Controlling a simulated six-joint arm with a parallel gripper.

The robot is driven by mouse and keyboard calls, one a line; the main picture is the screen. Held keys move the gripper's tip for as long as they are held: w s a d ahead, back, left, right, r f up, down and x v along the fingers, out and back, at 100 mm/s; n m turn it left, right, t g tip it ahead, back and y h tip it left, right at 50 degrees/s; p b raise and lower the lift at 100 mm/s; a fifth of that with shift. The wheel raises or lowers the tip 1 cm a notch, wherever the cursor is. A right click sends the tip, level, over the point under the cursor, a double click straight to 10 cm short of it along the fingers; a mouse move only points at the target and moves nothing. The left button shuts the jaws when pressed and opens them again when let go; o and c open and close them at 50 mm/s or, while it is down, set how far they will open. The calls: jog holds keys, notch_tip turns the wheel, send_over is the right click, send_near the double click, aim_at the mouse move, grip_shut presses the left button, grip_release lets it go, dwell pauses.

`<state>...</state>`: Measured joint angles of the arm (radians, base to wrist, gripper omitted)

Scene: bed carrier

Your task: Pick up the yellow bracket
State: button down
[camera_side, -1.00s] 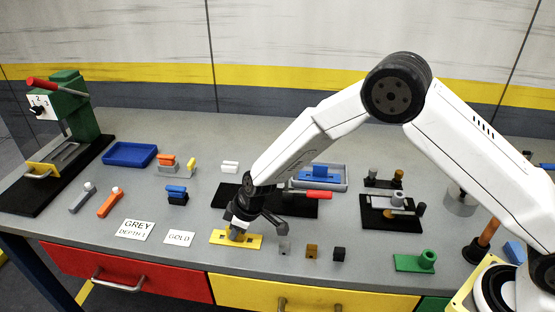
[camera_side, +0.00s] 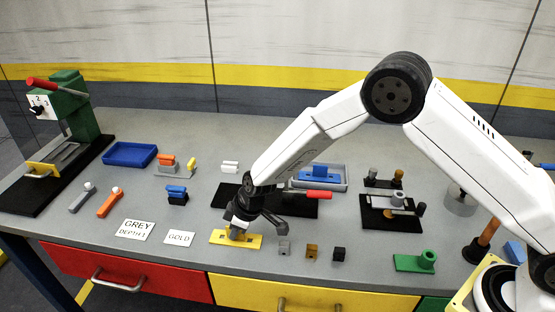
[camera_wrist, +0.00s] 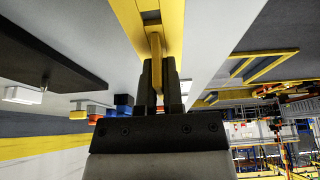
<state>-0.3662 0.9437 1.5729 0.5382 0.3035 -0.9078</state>
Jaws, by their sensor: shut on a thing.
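The yellow bracket (camera_side: 248,241) lies flat near the front edge of the bench, above the yellow drawer. In the side view my gripper (camera_side: 238,233) points down at the bracket's left-middle part. In the wrist view the fingers (camera_wrist: 158,88) are closed around an upright yellow part of the bracket (camera_wrist: 155,45). The bracket's plate spreads beyond the fingertips there. The fingers hide part of the bracket in the side view. The bracket appears to rest on the bench; any small gap under it cannot be told.
A black plate (camera_side: 290,207) with a red-handled tool (camera_side: 318,194) lies just behind my gripper. Small grey, brown and black blocks (camera_side: 311,251) stand to the right. GREY and GOLD cards (camera_side: 179,238) lie to the left. A green part (camera_side: 415,262) sits farther right.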

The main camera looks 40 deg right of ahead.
jog(key=shift+r, duration=0.2)
jog(key=shift+r, duration=0.45)
notch_tip(320, 180, up, 2)
jog(key=s+d+r, duration=0.2)
jog(key=s+r, duration=0.3)
jog(key=s, duration=0.1)
jog(key=s+d+r, duration=0.2)
jog(key=s+r, duration=0.2)
jog(key=s, duration=0.3)
jog(key=shift+d+r, duration=0.35)
jog(key=shift+s, duration=0.1)
